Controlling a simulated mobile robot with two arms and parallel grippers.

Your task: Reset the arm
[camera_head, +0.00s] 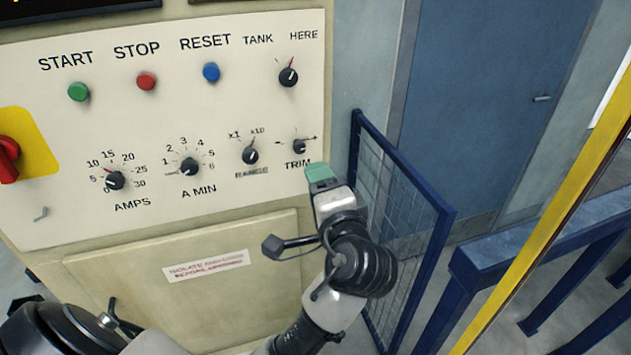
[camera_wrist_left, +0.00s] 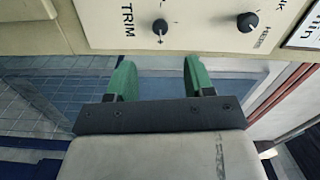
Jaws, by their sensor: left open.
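My left gripper (camera_head: 320,172) has green fingers and is at the lower right corner of the cream control panel (camera_head: 225,110), just below the TRIM knob (camera_head: 299,146). In the left wrist view my left gripper (camera_wrist_left: 160,76) is open, with nothing between its two fingers. The black TRIM knob (camera_wrist_left: 160,27) is ahead of the gap, apart from the fingers. My right gripper is not in view.
The panel carries a green START button (camera_head: 79,92), a red STOP button (camera_head: 146,81), a blue RESET button (camera_head: 211,72) and several knobs. A red rotary switch (camera_head: 8,160) is at the left. A blue mesh barrier (camera_head: 400,210) stands close right of my arm.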

